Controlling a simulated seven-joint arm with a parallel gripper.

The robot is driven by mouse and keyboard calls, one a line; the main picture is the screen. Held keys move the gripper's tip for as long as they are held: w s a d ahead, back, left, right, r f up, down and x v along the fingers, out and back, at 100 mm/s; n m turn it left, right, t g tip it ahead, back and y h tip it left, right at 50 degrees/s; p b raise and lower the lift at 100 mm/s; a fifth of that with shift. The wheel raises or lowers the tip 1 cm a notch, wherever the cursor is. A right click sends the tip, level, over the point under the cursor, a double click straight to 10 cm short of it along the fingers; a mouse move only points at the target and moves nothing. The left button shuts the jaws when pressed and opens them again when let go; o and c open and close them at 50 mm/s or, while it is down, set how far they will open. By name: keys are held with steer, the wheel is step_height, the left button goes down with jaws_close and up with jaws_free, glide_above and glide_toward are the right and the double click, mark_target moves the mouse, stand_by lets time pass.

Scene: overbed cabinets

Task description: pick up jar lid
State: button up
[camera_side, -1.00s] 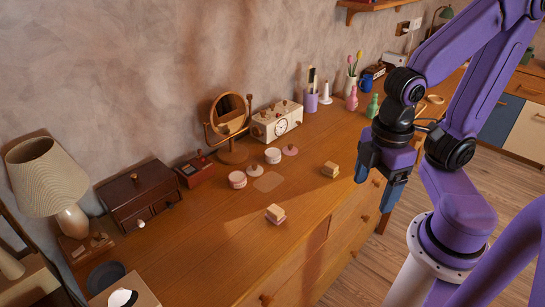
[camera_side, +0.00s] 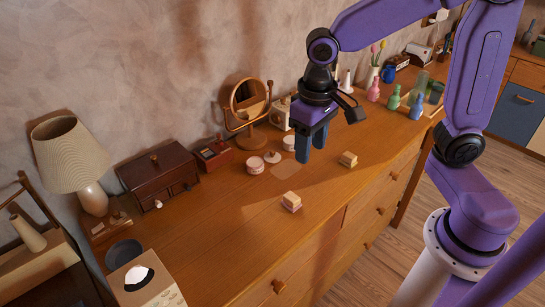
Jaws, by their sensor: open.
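A small pale lid with a knob (camera_side: 272,156) lies on the wooden dresser top, between a pink-and-white jar (camera_side: 255,166) and a white jar (camera_side: 288,143). The pinkish flat lid seen earlier beside the white jar is hidden behind my gripper. My gripper (camera_side: 310,150) points down with its two blue fingers apart and nothing between them. It hangs in front of and to the right of the white jar in the picture. Its exact height above the dresser is hard to tell.
A round mirror (camera_side: 247,99) and a cream clock box stand behind the jars.

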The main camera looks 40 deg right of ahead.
steer(key=w+d+f+m, duration=0.2)
steer(key=w+m, duration=0.8)
steer(key=w, duration=0.6)
steer(key=m+h, duration=0.1)
steer(key=m, duration=1)
glide_above(272, 151)
steer(key=shift+g, duration=0.3)
step_height(272, 151, down, 16)
steer(key=shift+a+f, duration=0.1)
steer(key=shift+a, duration=0.05)
steer(key=shift+f, duration=3.05)
steer(key=shift+c, duration=0.3)
jaws_close()
